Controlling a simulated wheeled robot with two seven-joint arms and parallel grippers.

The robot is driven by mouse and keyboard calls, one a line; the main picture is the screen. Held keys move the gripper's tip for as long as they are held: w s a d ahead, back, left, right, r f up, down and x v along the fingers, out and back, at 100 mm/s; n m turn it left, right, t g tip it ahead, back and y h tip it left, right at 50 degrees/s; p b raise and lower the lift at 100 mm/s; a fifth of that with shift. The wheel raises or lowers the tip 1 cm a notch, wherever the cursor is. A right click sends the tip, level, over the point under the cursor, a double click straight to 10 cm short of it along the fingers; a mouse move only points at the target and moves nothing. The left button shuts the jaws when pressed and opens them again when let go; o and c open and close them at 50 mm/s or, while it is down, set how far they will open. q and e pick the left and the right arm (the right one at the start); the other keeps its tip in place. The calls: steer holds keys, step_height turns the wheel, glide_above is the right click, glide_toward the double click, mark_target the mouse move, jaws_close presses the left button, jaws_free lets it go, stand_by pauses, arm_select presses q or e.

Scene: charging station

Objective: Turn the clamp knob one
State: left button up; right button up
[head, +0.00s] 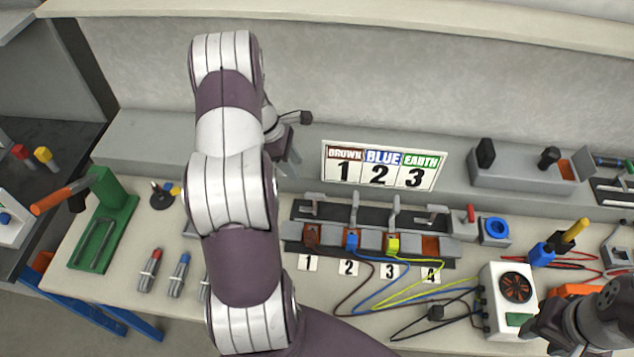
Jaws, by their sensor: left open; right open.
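A row of clamps stands on the bench in the head view, above labels 1 to 4. Clamp knob one (313,200) is a grey handle at the left end, lying crosswise above the brown terminal block (312,235). The handles of clamps two (354,210) and three (394,210) stand lengthwise; clamp four's handle (436,212) lies crosswise. My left gripper (293,140) is open, above and left of knob one and apart from it, partly hidden behind my arm. My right gripper (558,326) is open at the lower right, far from the clamps and cut by the frame.
Brown, blue and yellow-green wires (375,290) run from the clamps to a white box (508,298). A sign (383,166) stands behind the clamps. A green stand (103,232) and several connectors (178,275) are at left. A red-handled switch (470,214) is right of clamp four.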

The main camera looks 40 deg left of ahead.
mark_target(314, 194)
arm_select(q)
steer(key=p+x, duration=0.2)
steer(key=x, duration=0.8)
steer(key=shift+w+d+f, duration=0.1)
steer(key=shift+d+f, duration=0.1)
steer(key=shift+f, duration=0.15)
steer(key=shift+d+f, duration=0.15)
steer(key=shift+f, duration=0.1)
jaws_close()
